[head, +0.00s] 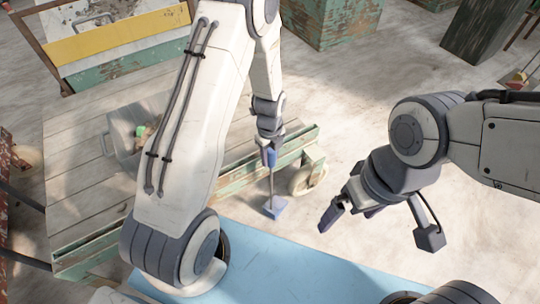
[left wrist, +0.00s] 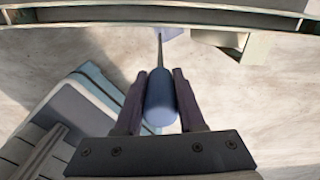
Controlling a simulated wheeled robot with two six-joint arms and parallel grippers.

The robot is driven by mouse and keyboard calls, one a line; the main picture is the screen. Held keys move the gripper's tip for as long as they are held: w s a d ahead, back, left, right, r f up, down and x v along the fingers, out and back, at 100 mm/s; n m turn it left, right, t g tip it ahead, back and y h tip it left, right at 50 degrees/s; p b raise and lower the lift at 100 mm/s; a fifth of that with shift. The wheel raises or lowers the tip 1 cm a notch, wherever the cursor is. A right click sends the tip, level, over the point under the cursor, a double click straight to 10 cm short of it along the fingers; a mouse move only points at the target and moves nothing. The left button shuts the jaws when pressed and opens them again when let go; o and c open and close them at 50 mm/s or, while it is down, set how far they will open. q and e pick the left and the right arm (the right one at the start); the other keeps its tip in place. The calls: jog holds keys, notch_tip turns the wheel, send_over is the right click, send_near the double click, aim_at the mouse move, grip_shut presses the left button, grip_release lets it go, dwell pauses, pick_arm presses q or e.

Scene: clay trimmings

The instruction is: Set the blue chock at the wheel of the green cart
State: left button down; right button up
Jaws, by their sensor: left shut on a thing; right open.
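The green cart has a plank deck and worn green side rails (head: 250,165). Its pale wheel (head: 312,178) shows at the near right corner. The blue chock (head: 275,208) hangs on a thin rod below a blue handle, left of and nearer than the wheel, with a visible gap. It is at or just above the floor; I cannot tell which. My left gripper (head: 268,157) is shut on the handle, which also shows in the left wrist view (left wrist: 160,98). There the chock is mostly hidden behind the cart's rail. My right gripper (head: 382,228) is open and empty, right of the chock.
A grey scoop-like container (head: 122,140) with small pieces in it sits on the cart's deck. A yellow and green cart (head: 120,40) stands at the back left. Green boxes (head: 330,20) stand at the back. The floor right of the wheel is clear.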

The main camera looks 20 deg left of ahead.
pick_arm(q)
jog(key=shift+f, duration=0.2)
jog(key=shift+c, duration=2.2)
grip_release()
jog(key=shift+f, duration=0.1)
notch_tip(320, 180, up, 11)
jog(key=p, duration=0.4)
jog(key=shift+f, duration=0.2)
